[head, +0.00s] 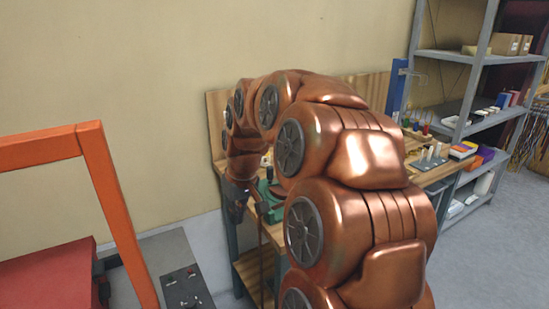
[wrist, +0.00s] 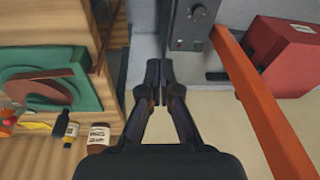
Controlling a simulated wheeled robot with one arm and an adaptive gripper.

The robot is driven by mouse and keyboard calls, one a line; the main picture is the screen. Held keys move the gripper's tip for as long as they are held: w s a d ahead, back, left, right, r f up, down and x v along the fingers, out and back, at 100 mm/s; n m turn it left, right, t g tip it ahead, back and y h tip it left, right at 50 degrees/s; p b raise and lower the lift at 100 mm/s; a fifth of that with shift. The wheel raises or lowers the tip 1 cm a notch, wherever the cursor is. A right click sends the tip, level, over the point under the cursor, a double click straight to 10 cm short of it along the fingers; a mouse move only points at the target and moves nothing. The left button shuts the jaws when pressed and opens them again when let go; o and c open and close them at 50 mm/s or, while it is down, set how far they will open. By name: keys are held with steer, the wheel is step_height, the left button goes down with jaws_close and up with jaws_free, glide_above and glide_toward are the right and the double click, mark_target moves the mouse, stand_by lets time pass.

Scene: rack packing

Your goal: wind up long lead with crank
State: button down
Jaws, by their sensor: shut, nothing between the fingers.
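A green device (wrist: 55,88) with a round, reddish-brown part set in it stands on the wooden bench in the wrist view. I take it to be the winder, but I cannot make out a crank. In the head view only a bit of green (head: 266,192) shows behind my wrist. A thin dark strand (head: 261,262) hangs down by the bench's front; I cannot tell whether it is the lead. My gripper (wrist: 159,66) is shut and empty, in the air right of the green device and past the bench edge. It also shows in the head view (head: 236,214).
Small bottles (wrist: 72,132) and a brown jar (wrist: 98,138) stand near the bench edge. A grey cabinet with knobs (head: 178,275), an orange frame (head: 115,205) and a red box (head: 50,283) stand at the left. Shelves (head: 470,58) stand at the right.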

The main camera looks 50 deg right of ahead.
mark_target(271, 173)
steer(key=d+r+m+t+h+p, duration=0.15)
steer(key=d+r, duration=0.25)
steer(key=d, duration=0.6)
steer(key=d+r+m+p, duration=0.1)
steer(key=d+r+p, duration=0.25)
steer(key=d, duration=0.55)
steer(key=shift+w+d+f+p, duration=0.55)
steer(key=shift+w+f+p, duration=0.25)
steer(key=shift+w+f, duration=0.6)
steer(key=shift+w+d+f+p, duration=0.5)
steer(key=shift+w+f+p, duration=0.3)
steer(key=shift+w+f, duration=0.55)
steer(key=shift+w+d+f+p, duration=0.55)
steer(key=shift+w+f+p, duration=0.25)
steer(key=shift+w+f, duration=0.55)
steer(key=shift+s+f, duration=0.1)
steer(key=shift+w+d+f+b, duration=0.2)
steer(key=shift+w+b, duration=0.3)
steer(key=shift+b, duration=0.3)
steer(key=shift+w, duration=0.2)
steer(key=shift+r, duration=0.2)
